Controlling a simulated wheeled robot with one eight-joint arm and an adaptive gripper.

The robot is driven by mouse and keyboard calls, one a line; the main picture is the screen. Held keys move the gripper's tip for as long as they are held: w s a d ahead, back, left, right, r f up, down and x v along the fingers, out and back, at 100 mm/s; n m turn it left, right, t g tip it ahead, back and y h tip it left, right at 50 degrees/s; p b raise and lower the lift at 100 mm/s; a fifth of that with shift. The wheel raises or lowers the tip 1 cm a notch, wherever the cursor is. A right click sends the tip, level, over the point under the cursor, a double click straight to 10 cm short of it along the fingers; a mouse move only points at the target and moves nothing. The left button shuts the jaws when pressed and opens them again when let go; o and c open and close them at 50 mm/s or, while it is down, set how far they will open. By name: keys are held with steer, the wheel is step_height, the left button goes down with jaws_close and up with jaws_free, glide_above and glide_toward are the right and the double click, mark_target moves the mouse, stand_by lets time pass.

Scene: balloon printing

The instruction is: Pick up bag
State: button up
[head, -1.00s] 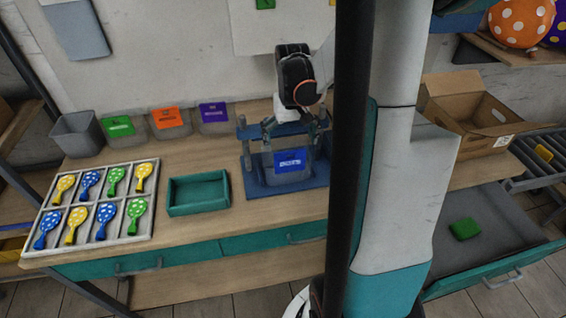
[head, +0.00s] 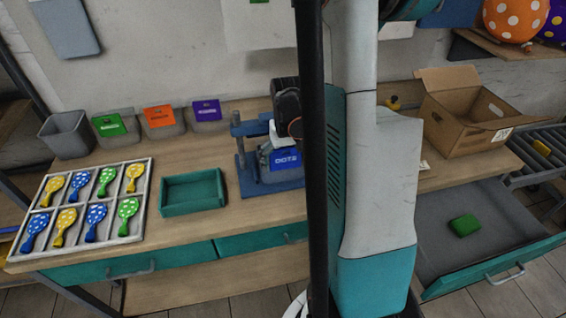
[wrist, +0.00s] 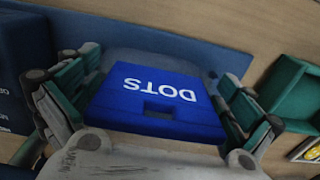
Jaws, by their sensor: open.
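A grey bag-like container with a blue card reading DOTS (head: 285,159) stands in a blue stand (head: 246,172) on the bench, partly hidden by my column. In the wrist view the blue DOTS card (wrist: 160,100) fills the middle, upside down. My gripper (wrist: 163,128) is open, with one finger on each side of the card and its container. I cannot tell whether the fingers touch it. In the head view only part of my wrist and gripper shows, above the card.
Grey containers with green (head: 109,125), orange (head: 158,116) and purple (head: 206,110) cards stand along the wall. A green tray (head: 193,192) and a balloon rack (head: 146,200) lie left of the stand. A cardboard box (head: 465,120) and an open drawer (head: 440,235) holding a green block (head: 464,225) are right.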

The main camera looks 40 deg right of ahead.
steer(key=shift+r, duration=0.1)
steer(key=c, duration=0.7)
steer(key=shift+c, duration=0.2)
